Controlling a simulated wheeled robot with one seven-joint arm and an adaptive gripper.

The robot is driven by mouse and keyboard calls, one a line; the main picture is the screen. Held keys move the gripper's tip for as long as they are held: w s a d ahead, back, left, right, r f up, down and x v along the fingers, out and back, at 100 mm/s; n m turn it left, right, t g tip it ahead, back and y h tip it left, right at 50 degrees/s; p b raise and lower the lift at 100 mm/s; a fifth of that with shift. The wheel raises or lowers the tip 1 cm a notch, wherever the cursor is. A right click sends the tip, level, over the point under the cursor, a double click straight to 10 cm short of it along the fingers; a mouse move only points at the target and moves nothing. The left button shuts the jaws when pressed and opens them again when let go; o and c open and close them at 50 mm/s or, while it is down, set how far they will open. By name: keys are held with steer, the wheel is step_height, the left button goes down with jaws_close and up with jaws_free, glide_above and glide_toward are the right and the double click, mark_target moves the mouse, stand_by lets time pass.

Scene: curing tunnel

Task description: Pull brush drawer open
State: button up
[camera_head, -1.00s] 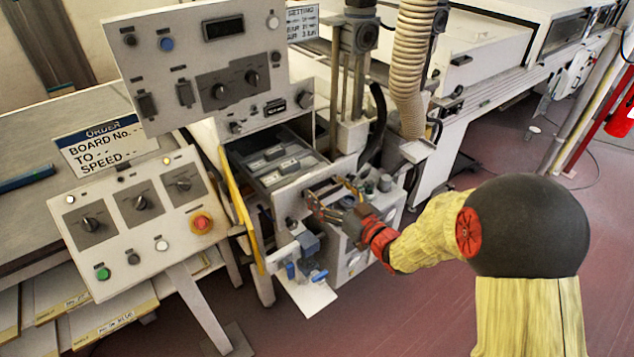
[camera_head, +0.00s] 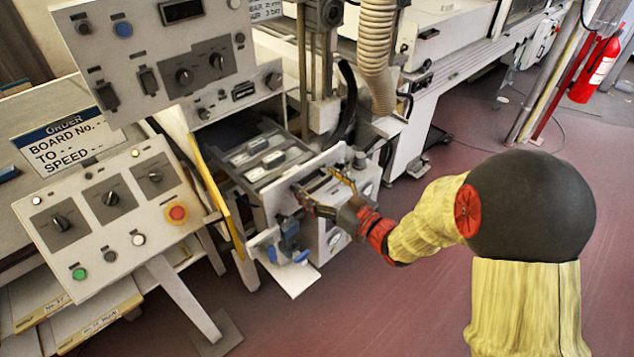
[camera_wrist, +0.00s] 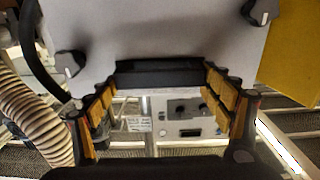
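The brush drawer (camera_head: 297,178) stands pulled out of the cabinet at centre left in the head view. Grey blocks that look like brushes lie inside it. My gripper (camera_head: 327,187) is at the drawer's front panel. In the wrist view the black handle (camera_wrist: 158,73) lies across the pale front panel (camera_wrist: 150,35). The two fingertips of my gripper (camera_wrist: 158,82) are wide apart, one at each end of the handle, and seem to touch it. The exact contact is partly hidden.
A control panel (camera_head: 117,210) stands left of the drawer, and a yellow guard edge (camera_head: 218,195) is beside it. Blue fittings (camera_head: 285,245) sit below the drawer front. A beige hose (camera_head: 376,55) hangs behind.

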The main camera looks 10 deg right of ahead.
steer(key=o, duration=0.3)
steer(key=shift+o, duration=0.2)
steer(key=v, duration=1.2)
steer(key=shift+f, duration=0.1)
